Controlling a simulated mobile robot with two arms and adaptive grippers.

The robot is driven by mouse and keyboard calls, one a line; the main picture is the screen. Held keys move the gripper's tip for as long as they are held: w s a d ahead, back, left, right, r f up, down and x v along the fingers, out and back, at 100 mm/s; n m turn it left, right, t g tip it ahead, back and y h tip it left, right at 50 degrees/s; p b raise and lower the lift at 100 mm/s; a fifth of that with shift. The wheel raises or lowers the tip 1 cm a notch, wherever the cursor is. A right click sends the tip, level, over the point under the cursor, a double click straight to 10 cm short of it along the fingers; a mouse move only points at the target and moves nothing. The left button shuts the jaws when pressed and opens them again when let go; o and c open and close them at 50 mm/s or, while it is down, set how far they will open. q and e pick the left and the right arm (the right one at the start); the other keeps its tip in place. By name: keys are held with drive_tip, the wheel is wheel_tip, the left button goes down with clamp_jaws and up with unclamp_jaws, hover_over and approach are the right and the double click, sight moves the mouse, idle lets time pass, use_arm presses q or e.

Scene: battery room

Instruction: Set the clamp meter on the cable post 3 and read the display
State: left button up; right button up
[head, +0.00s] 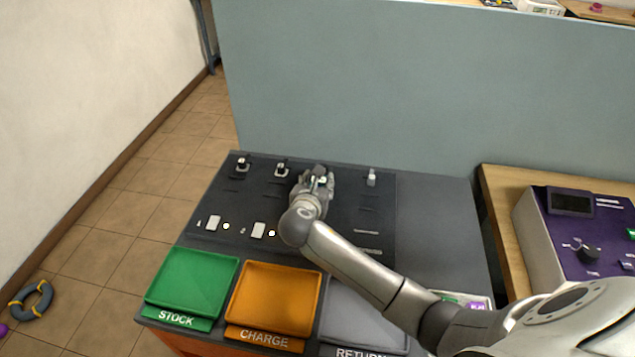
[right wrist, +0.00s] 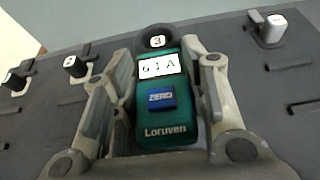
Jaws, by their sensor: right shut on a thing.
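My right gripper (right wrist: 160,85) is shut on the teal clamp meter (right wrist: 150,131), a finger on each side. The meter has a white display (right wrist: 159,67), which appears to read 6.1 A, a blue ZERO button and the name Loruven. Its dark jaw end surrounds the top of post 3 (right wrist: 156,42), whose white cap shows the numeral 3. Whether the jaw is fully closed behind the post is hidden. In the head view my right gripper (head: 318,181) is over the dark panel (head: 345,215) and mostly hides the meter. My left gripper is out of view.
Two posts (head: 243,163) (head: 282,168) stand left of the gripper, and a pale-topped post (head: 371,177) stands right. Green STOCK (head: 190,280), orange CHARGE (head: 272,298) and grey RETURN (head: 352,322) trays line the front. A purple instrument (head: 575,240) is at right.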

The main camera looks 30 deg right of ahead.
drive_tip(key=shift+f, duration=0.1)
drive_tip(key=o, duration=0.9)
drive_tip(key=shift+p+v, duration=0.8)
drive_tip(key=shift+p, duration=0.15)
drive_tip(key=p+v, duration=0.3)
drive_tip(key=shift+s+a+r, duration=0.1)
drive_tip(key=shift+r, duration=0.1)
drive_tip(key=p+v, duration=0.5)
drive_tip(key=shift+s+a, duration=0.1)
drive_tip(key=shift+s+a+r, duration=0.1)
drive_tip(key=shift+s+a, duration=0.1)
drive_tip(key=shift+s, duration=0.1)
